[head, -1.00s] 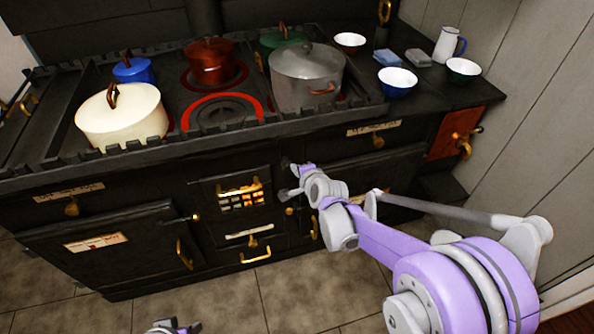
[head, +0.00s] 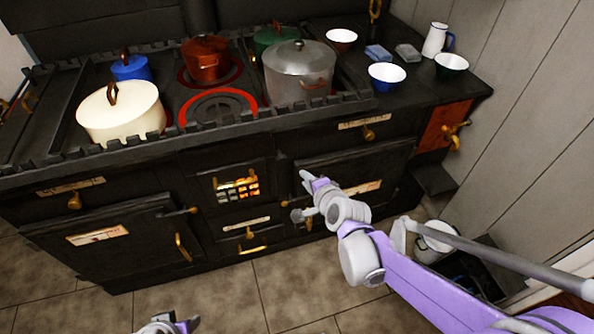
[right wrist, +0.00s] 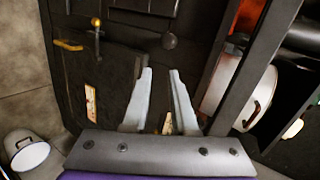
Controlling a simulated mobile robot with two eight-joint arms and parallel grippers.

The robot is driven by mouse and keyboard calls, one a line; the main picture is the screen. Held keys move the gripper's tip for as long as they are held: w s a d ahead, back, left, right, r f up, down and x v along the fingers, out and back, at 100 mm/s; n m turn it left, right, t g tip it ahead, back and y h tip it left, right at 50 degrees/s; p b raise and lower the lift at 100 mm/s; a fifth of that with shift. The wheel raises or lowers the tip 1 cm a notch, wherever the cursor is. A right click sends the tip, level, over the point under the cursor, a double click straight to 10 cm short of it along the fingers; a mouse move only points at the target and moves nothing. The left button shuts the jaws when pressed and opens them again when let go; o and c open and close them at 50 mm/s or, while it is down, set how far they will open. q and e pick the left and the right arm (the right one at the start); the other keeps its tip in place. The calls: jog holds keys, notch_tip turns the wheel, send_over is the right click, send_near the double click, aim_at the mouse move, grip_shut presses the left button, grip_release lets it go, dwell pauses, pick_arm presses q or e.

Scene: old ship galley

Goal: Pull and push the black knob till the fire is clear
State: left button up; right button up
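The black range (head: 130,225) has a small barred grate (head: 237,188) with an orange fire glowing behind it. A dark round knob (right wrist: 169,40) shows on the range front in the right wrist view, a little beyond my fingertips; I cannot make it out in the head view. My right gripper (head: 300,197) is in front of the range, right of the grate. In the right wrist view its two fingers (right wrist: 161,75) are apart with nothing held between them. My left gripper (head: 168,327) is only partly in view at the bottom edge; its fingers are unclear.
Pots stand on the stove top, including a cream pot (head: 120,115) and a grey pot (head: 300,75). Bowls and a white jug (head: 436,40) stand at the right. A white bucket (head: 433,242) is on the floor beside the right wall. Tiled floor in front is clear.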

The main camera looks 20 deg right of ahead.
aim_at(282, 162)
jog(key=o, duration=0.7)
jog(key=w+f+n+b, duration=0.1)
jog(key=n, duration=0.1)
jog(key=w+a+f+n+t+b, duration=0.1)
jog(key=n, duration=0.1)
jog(key=w+f+n+t, duration=0.1)
jog(key=f+n, duration=0.1)
jog(key=shift+w+a+n+b, duration=0.15)
jog(key=shift+a+n+b, duration=0.05)
jog(key=shift+n+b, duration=0.2)
jog(key=w+f+n+t+b, duration=0.1)
jog(key=w+n, duration=0.2)
jog(key=w, duration=0.1)
jog(key=w+a+f+n+t+h+b, duration=0.1)
jog(key=w+n, duration=0.3)
jog(key=w+a+f+n+t+b, duration=0.1)
jog(key=w+n+t+b, duration=0.1)
jog(key=w+n, duration=0.1)
jog(key=shift+w+f+n, duration=0.15)
jog(key=shift+w+n, duration=0.25)
jog(key=shift+w, duration=0.4)
grip_shut()
